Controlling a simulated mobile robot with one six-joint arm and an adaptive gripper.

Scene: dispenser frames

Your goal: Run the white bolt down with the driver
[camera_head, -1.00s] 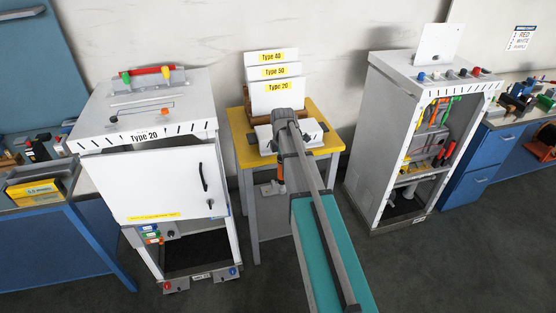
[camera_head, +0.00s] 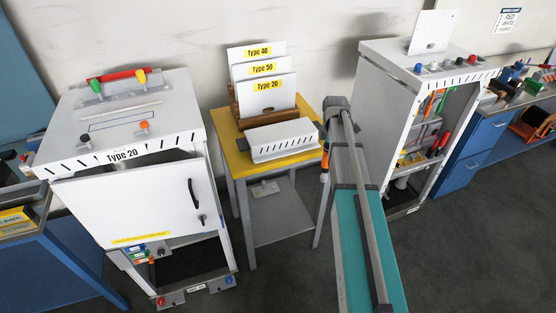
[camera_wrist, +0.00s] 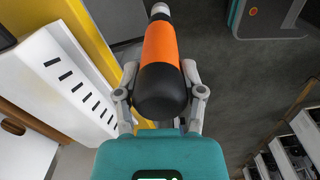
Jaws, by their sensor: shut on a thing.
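My gripper (camera_wrist: 160,92) is shut on the driver (camera_wrist: 162,55), which has an orange handle with black ends and a pale tip end. In the head view the driver (camera_head: 324,162) shows as a small orange and black piece beside my wrist, near the right edge of the yellow table. My fingers are mostly hidden there. A row of small coloured knobs or bolt heads (camera_head: 446,63) runs along the front top of the right cabinet (camera_head: 395,65).
The yellow table (camera_head: 222,125) holds a white slotted bracket (camera_head: 283,141) and labelled panels (camera_head: 265,93) in a wooden rack. The left cabinet (camera_head: 125,115), marked Type 20, has its door (camera_head: 140,198) ajar. A wall notice (camera_head: 510,18) hangs at the upper right.

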